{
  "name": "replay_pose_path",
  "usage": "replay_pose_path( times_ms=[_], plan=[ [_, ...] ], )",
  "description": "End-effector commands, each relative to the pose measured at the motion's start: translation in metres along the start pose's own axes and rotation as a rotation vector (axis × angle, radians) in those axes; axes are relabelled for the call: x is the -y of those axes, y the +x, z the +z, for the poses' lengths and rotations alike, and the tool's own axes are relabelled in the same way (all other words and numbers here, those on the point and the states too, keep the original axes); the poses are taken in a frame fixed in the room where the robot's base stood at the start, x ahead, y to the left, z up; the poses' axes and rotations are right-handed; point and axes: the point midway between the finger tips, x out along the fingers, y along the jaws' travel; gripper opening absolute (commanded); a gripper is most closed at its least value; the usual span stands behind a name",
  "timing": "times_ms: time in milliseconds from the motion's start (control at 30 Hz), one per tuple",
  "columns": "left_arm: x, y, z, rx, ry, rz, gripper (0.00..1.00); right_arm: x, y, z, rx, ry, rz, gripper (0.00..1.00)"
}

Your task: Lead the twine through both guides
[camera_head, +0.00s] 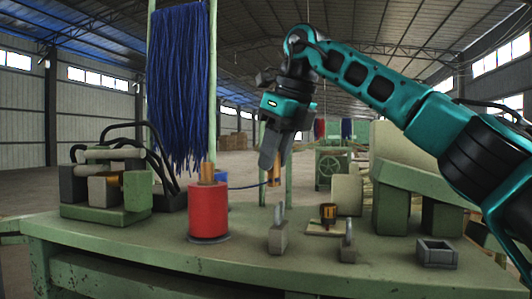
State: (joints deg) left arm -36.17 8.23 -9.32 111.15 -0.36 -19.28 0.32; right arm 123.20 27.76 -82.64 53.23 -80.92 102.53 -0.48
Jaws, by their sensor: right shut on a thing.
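A dark blue twine (247,187) runs from behind the red spool (208,212) to a small wooden-coloured piece (274,177) at my right gripper (271,160). My right gripper points down and is shut on that piece, above the table and up behind the first guide. The first grey guide (278,238) stands on the table just right of the spool. The second grey guide (348,246) stands farther right. The twine is not in either guide. My left gripper is not in view.
The green table (180,250) carries a grey machine block (105,185) with black hoses at left. A small orange and dark piece (328,214) sits on a pale plate. A grey open box (437,253) stands at right. Blue bristles (182,85) hang behind the spool.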

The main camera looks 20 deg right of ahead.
Motion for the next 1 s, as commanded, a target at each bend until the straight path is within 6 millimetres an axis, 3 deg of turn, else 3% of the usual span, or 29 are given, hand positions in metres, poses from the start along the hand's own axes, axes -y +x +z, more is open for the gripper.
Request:
replay_pose_path(
  times_ms=[600,1000],
  plan=[
    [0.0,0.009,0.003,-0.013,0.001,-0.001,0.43,-0.022,-0.025,-0.065,0.002,0.001,-0.001,0.0],
    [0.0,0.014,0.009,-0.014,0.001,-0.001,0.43,-0.026,-0.034,-0.077,0.0,0.0,0.0,0.0]
  ],
)
